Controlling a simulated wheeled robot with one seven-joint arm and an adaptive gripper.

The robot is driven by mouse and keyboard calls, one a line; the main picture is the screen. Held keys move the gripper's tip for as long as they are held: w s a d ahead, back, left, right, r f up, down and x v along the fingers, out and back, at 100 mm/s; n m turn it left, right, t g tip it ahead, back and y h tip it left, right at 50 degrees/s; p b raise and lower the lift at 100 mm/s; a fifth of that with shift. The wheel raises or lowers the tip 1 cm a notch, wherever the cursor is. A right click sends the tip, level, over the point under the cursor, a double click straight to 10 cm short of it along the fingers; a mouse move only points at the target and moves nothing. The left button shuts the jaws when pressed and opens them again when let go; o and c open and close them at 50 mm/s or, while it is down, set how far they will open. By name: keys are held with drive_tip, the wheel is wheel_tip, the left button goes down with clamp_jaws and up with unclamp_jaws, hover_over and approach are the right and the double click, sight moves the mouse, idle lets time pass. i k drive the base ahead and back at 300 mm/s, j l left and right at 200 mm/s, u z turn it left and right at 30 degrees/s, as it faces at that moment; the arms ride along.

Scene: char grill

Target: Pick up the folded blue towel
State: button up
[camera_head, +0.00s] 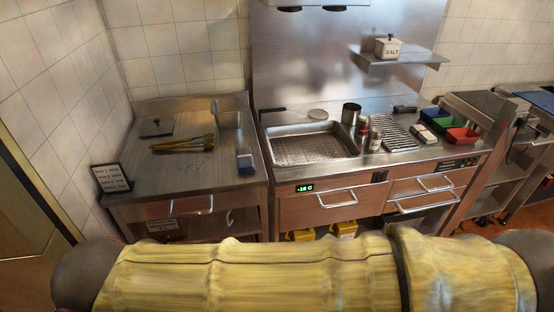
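A small blue and white item (245,163) lies near the right edge of the left steel counter (225,184). It looks like the folded blue towel, but it is too small to be sure. Nothing touches it that I can see. My arm, in a yellow cover, runs across the bottom of the view. My gripper is not in view, and the floor and lower fronts near me are partly hidden by the arm.
Yellow-handled tongs (182,145) and a dark flat press (157,127) lie on the left counter, with a framed sign (111,178) at its front left corner. Right of it are the grill pan (312,146), bottles and coloured bins (462,135).

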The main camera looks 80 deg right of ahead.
sight(245, 158)
drive_tip(key=z, duration=2.55)
